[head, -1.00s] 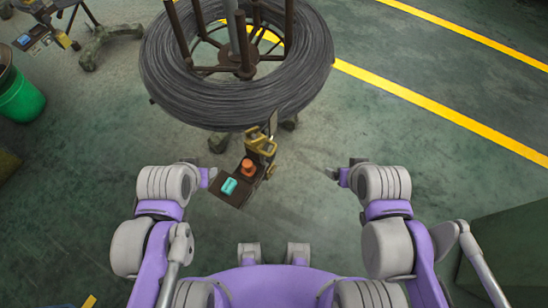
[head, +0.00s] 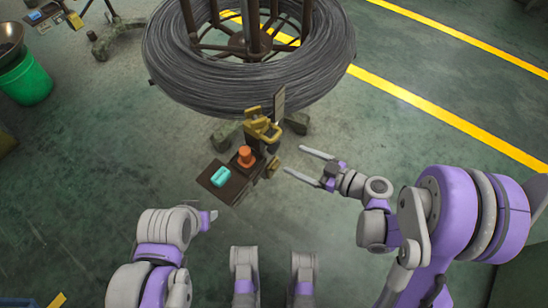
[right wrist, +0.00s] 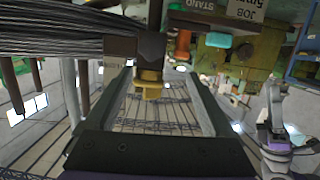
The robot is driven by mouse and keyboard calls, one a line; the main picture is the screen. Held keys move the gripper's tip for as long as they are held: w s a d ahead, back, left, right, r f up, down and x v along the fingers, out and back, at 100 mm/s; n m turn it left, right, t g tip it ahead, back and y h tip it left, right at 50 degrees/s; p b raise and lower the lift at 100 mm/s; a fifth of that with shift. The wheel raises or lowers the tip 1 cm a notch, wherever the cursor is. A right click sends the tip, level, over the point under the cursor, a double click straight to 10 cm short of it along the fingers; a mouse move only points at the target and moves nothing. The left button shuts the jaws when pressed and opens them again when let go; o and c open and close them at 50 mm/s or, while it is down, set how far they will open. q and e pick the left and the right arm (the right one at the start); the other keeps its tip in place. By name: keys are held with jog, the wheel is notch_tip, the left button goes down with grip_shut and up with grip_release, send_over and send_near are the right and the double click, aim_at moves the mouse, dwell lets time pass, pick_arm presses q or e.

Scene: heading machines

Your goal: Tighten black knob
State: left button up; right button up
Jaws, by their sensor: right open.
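A stand with yellow fittings (head: 262,126) is at the near side of the wire coil in the head view. I cannot make out a black knob for certain in either view. My right gripper (head: 293,161) is open, its two fingers pointing left toward the stand, just right of the yellow fittings. In the right wrist view, a brass-yellow piece (right wrist: 150,86) below a dark block (right wrist: 151,47) appears between the open fingers; no contact can be seen. My left gripper (head: 208,219) is low and left of the stand, its jaws too small to judge.
A dark tray (head: 212,168) on the stand carries an orange item (head: 245,156) and a teal item (head: 221,177). The large wire coil (head: 190,75) is just beyond. A green bin (head: 27,82) is far left. The floor at right is open.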

aim_at(277, 149)
jog(key=w+a+f+n+t+y, duration=0.2)
jog(key=w+f, duration=0.1)
jog(key=shift+w+a+f, duration=0.2)
jog(key=shift+a, duration=0.2)
pick_arm(q)
jog(key=shift+s+f, duration=0.55)
jog(key=shift+f, duration=0.1)
pick_arm(e)
jog(key=x, duration=0.5)
jog(key=shift+w+a+f, duration=0.15)
jog(key=shift+w+a, duration=0.1)
jog(key=shift+w, duration=0.05)
jog(key=shift+c, duration=0.4)
jog(key=c, duration=1.3)
